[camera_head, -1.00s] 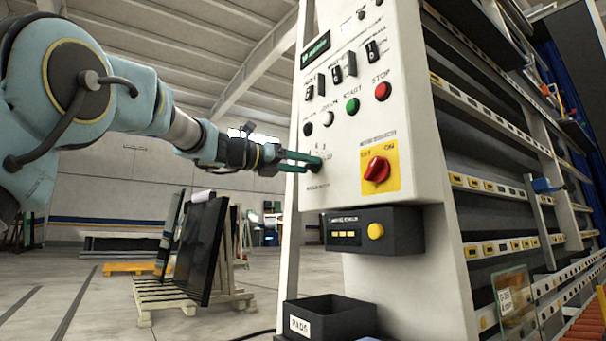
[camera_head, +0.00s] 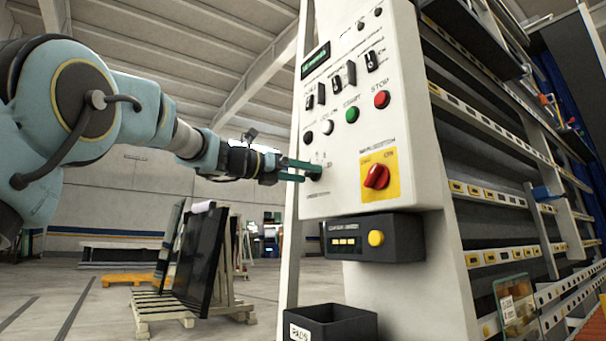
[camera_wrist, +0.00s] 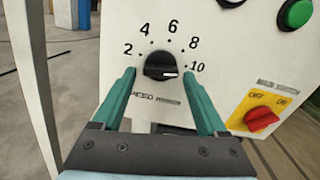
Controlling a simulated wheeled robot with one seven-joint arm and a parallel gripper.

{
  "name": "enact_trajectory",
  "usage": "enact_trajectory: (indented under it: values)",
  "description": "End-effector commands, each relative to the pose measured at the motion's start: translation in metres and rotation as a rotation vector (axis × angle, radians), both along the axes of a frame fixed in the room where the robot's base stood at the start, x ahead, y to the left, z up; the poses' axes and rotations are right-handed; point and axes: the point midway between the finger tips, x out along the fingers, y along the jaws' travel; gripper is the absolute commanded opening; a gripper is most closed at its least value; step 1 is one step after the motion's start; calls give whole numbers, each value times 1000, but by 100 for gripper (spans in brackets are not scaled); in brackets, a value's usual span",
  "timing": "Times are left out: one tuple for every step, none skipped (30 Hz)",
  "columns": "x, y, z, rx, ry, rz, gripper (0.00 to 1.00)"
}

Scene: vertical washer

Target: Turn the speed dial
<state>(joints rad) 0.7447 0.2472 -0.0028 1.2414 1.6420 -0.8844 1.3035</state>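The speed dial (camera_wrist: 160,66) is a black round knob on the white panel, with marks 2 to 10 around its top. Its pale pointer line faces right, a little below the 10. My gripper (camera_wrist: 162,80) is open, with one green finger on each side of the dial. In the wrist view I see gaps between the fingertips and the knob. In the head view my gripper (camera_head: 306,171) is at the lower left of the panel, its fingertips close to the dial (camera_head: 314,172), which they partly hide.
The red main switch (camera_head: 376,176) on its yellow plate is right of the dial. The green start button (camera_head: 352,115) and red stop button (camera_head: 381,99) are above. A black box with a yellow button (camera_head: 376,238) juts out below the panel. A black bin (camera_head: 330,322) is lower down.

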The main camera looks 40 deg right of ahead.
Motion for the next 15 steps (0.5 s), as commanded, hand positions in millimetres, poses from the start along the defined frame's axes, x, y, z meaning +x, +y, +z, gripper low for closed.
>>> enact_trajectory:
  values:
    - [0,0,0,-1,0,0,82]
    - [0,0,1,-1,0,0,85]
    - [0,0,1,-1,0,0,85]
    - [0,0,1,-1,0,0,85]
    - [0,0,1,-1,0,0,85]
    - [0,0,1,-2,0,0,85]
    - [0,0,1,-2,0,0,85]
    - [0,0,1,-2,0,0,85]
    - [0,1,1,-2,0,0,85]
    - [0,2,1,-2,0,0,85]
    - [0,3,1,-2,0,1,85]
    - [0,6,2,-3,0,1,85]
    - [1,10,2,-3,0,2,85]
    - [1,13,2,-3,0,2,85]
    - [1,19,2,-2,0,2,85]
